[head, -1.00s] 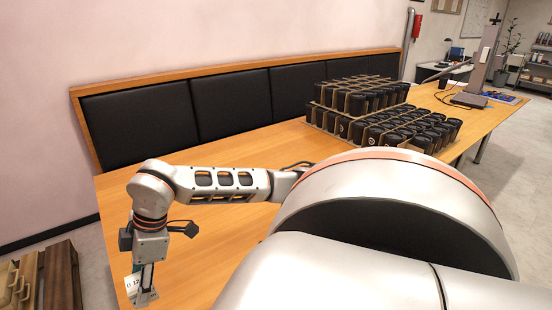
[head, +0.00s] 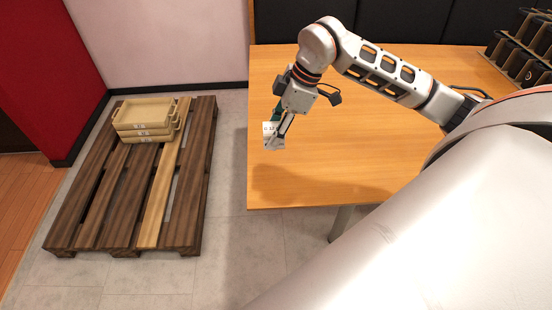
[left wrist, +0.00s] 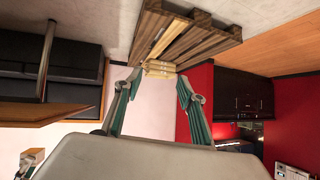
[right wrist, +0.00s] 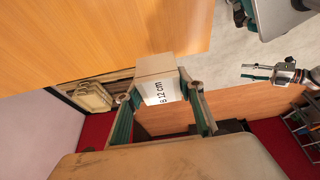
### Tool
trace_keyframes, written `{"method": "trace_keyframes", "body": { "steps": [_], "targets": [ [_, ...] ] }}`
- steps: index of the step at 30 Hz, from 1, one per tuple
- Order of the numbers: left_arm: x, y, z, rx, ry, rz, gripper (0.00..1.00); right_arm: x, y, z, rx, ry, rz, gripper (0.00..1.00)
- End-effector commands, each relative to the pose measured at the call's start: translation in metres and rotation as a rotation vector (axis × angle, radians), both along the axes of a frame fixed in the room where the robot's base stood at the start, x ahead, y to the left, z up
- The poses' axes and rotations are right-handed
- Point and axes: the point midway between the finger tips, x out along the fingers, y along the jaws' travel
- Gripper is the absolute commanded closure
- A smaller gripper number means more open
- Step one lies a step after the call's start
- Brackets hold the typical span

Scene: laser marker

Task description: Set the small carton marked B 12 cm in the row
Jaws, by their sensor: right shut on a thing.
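The small white carton (head: 271,131), marked B 12 cm, is held in my right gripper (head: 275,139) near the table's left edge. In the right wrist view the carton (right wrist: 158,76) sits between the two green-padded fingers of my right gripper (right wrist: 160,97), its printed label facing the camera. The head view does not make clear how high it is above the table. My left gripper (left wrist: 157,88) shows in the left wrist view with its fingers wide apart and nothing between them. The left gripper does not show in the head view.
The wooden table (head: 300,185) is bare around the carton. A dark wooden pallet (head: 90,200) lies on the floor to the left, with a stack of tan trays (head: 145,117) on it. Cardboard carriers of black cups (head: 520,50) stand at the upper right.

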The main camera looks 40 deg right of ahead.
Motion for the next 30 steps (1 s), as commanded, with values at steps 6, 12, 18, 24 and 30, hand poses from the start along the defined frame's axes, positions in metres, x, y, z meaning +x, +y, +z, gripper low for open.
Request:
{"method": "trace_keyframes", "body": {
  "steps": [6,12,18,24,30],
  "targets": [
    [0.002,0.002,-0.002,0.005,-0.005,0.0,0.6,-0.001,0.0,-0.051,0.001,0.004,-0.001,0.85],
    [0.003,0.002,-0.003,0.008,-0.006,0.0,0.6,0.0,0.0,-0.07,0.001,-0.001,-0.001,0.85],
    [0.003,0.003,-0.004,0.009,-0.006,0.0,0.6,0.0,0.0,-0.086,0.001,0.001,-0.001,0.85],
    [0.003,0.003,-0.007,0.011,-0.006,0.0,0.6,0.0,0.0,-0.113,0.001,0.001,-0.001,0.85],
    [0.005,0.003,-0.004,0.012,-0.01,0.0,0.6,0.001,0.0,-0.113,0.0,-0.002,0.0,0.85]
  ]
}}
